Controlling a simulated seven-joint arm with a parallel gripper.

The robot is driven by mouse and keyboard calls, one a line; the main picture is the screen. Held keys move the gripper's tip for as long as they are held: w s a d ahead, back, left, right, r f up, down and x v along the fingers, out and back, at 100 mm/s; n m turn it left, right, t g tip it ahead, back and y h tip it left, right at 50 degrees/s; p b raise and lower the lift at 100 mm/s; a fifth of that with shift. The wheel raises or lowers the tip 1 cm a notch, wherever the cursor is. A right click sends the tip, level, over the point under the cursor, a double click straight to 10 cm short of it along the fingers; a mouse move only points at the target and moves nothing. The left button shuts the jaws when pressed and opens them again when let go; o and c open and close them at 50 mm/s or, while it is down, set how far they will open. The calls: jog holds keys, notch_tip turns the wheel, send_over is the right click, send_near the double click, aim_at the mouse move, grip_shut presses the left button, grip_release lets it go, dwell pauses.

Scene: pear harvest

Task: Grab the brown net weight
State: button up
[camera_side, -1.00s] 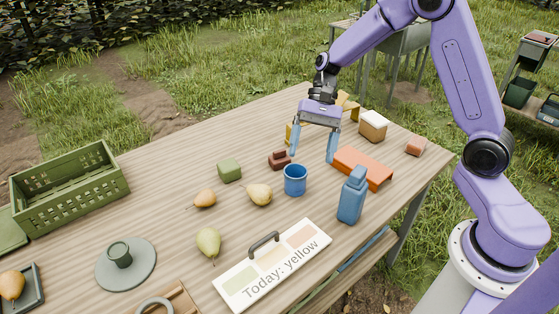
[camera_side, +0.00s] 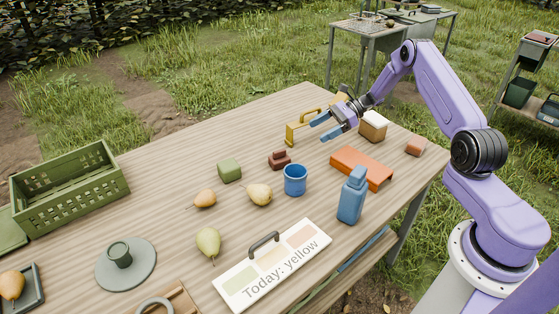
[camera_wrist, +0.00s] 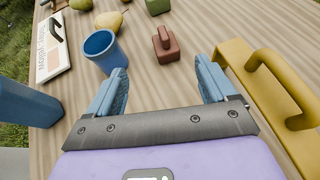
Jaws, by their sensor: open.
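The brown net weight (camera_side: 279,161) is a small dark reddish-brown block with a raised grip on top. It stands upright on the wooden table, between the green block and the yellow handled piece. In the wrist view the weight (camera_wrist: 166,48) lies ahead of the fingertips, roughly between their lines. My gripper (camera_side: 322,127) is open and empty, tilted with its blue fingers pointing left. It is right of and behind the weight, apart from it. The fingers also show in the wrist view (camera_wrist: 160,82).
Close by are a yellow handled piece (camera_side: 299,131), a blue cup (camera_side: 295,180), a green block (camera_side: 229,171) and an orange tray (camera_side: 362,168). A blue bottle (camera_side: 352,196) stands front right. Pears (camera_side: 259,194) lie to the left. Bare table (camera_side: 160,180) extends toward the green crate (camera_side: 70,190).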

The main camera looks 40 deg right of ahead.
send_near(284, 150)
jog(key=x, duration=0.5)
jog(key=shift+s+a, duration=0.15)
jog(key=shift+s, duration=0.1)
jog(key=shift+x, duration=3.3)
jog(key=shift+w, duration=0.15)
jog(key=c, duration=1.3)
